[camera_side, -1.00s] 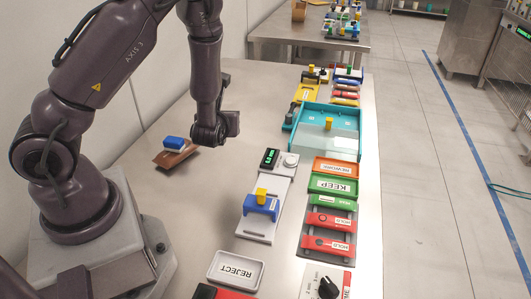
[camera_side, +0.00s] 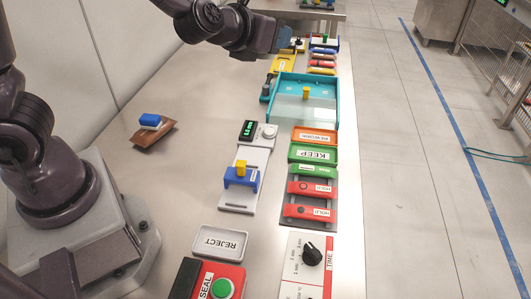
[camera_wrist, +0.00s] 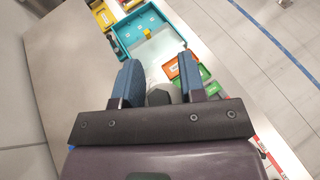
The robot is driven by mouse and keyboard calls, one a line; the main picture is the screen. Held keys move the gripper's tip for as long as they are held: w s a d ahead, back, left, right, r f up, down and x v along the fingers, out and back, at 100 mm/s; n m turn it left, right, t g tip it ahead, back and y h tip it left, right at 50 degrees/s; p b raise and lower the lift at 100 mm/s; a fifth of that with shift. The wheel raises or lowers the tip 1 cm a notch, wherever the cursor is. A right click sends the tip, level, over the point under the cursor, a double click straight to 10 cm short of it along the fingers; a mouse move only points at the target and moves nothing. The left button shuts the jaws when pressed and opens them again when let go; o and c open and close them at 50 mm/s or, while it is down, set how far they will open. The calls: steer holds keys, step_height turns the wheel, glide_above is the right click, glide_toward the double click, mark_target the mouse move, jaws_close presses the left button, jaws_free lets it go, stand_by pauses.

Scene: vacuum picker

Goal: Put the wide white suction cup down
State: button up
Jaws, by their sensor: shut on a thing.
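My gripper (camera_side: 270,37) hangs over the far part of the table in the side view, near the yellow rack (camera_side: 284,64). In the wrist view its two blue fingers (camera_wrist: 160,85) stand apart with a pale grey-white piece (camera_wrist: 158,97) between them. I take this piece to be the wide white suction cup; its lower part is hidden by my gripper's body. My gripper is shut on it. In the side view the cup cannot be made out.
A teal tray (camera_side: 275,100) with a yellow-topped piece stands at the right. Orange REWORK (camera_side: 314,136) and green KEEP (camera_side: 312,153) trays lie nearer. The table's left is mostly clear.

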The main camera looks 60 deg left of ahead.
steer(key=shift+d, duration=0.35)
steer(key=s+d+f, duration=0.1)
steer(key=d+f, duration=1.3)
steer(key=f, duration=0.1)
steer(key=s+f+n+g+y, duration=0.1)
steer(key=s+f+n+y, duration=0.1)
steer(key=f, duration=0.1)
steer(key=s+d+f+n+g+y, duration=0.1)
steer(key=s+f+n+g+y, duration=0.1)
steer(key=s+f, duration=0.1)
steer(key=s+d+f+n+g+y, duration=0.1)
steer(key=s+f+n+y, duration=0.1)
steer(key=s+n, duration=0.1)
steer(key=shift+s+f+y, duration=0.15)
steer(key=shift+f+y, duration=0.25)
steer(key=shift+s+a+f+n+g+y, duration=0.25)
steer(key=shift+s+f+n+g, duration=0.25)
steer(key=shift+f, duration=0.45)
steer(key=shift+s+a+f+n+g+y, duration=0.3)
steer(key=shift+f+n+g, duration=0.2)
steer(key=shift+f+g, duration=0.3)
steer(key=shift+s+a+f+n+g+y, duration=0.3)
steer(key=shift+f+n+g, duration=0.2)
steer(key=shift+f, duration=0.55)
